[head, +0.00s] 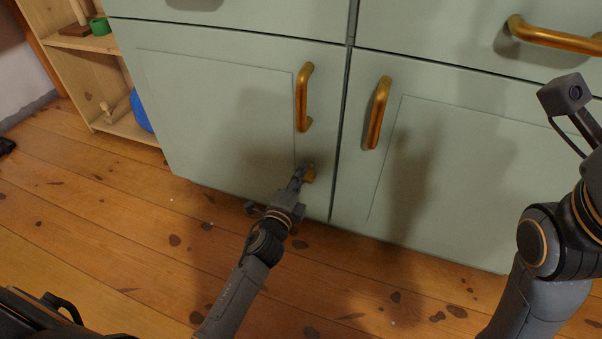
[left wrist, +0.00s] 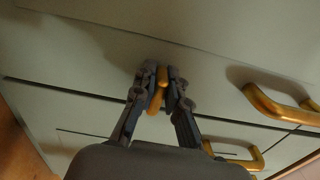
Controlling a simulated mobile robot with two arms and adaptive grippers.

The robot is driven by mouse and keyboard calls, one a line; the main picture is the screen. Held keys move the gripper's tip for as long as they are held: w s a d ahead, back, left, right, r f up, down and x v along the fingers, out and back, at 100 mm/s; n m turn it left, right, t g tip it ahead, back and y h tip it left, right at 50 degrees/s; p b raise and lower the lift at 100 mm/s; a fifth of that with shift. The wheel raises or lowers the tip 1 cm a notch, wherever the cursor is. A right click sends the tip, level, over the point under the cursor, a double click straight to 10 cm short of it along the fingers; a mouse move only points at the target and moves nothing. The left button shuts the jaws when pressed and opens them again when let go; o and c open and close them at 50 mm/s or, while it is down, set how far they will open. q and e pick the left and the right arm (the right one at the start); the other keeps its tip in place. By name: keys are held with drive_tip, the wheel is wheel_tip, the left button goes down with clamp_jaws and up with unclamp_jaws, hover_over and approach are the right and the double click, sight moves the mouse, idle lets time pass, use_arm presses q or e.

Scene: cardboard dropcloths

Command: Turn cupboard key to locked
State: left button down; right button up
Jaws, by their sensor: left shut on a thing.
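The green cupboard's left door (head: 220,110) is closed, with a brass key (head: 310,174) low near its right edge, below the brass handle. My left gripper (head: 301,172) reaches up to the key from below. In the left wrist view the gripper (left wrist: 160,78) is shut with the golden key (left wrist: 156,98) between its two fingers. The key's bow is seen nearly edge-on there. The keyhole is hidden behind the fingers, and I cannot tell the lock's state.
A brass handle (head: 304,97) stands above the key, and another (head: 377,112) is on the closed right door (head: 450,165). Drawers run above. A wooden shelf (head: 88,75) with a green item (head: 100,26) and a blue item (head: 139,110) is at left. The plank floor ahead is clear.

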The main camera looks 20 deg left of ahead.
use_arm(q)
drive_tip(key=shift+f+n, duration=0.1)
drive_tip(key=shift+n, duration=0.3)
drive_tip(key=c, duration=1.4)
unclamp_jaws()
drive_tip(key=shift+o, duration=0.2)
drive_tip(key=s, duration=1.2)
drive_tip(key=shift+a, duration=0.25)
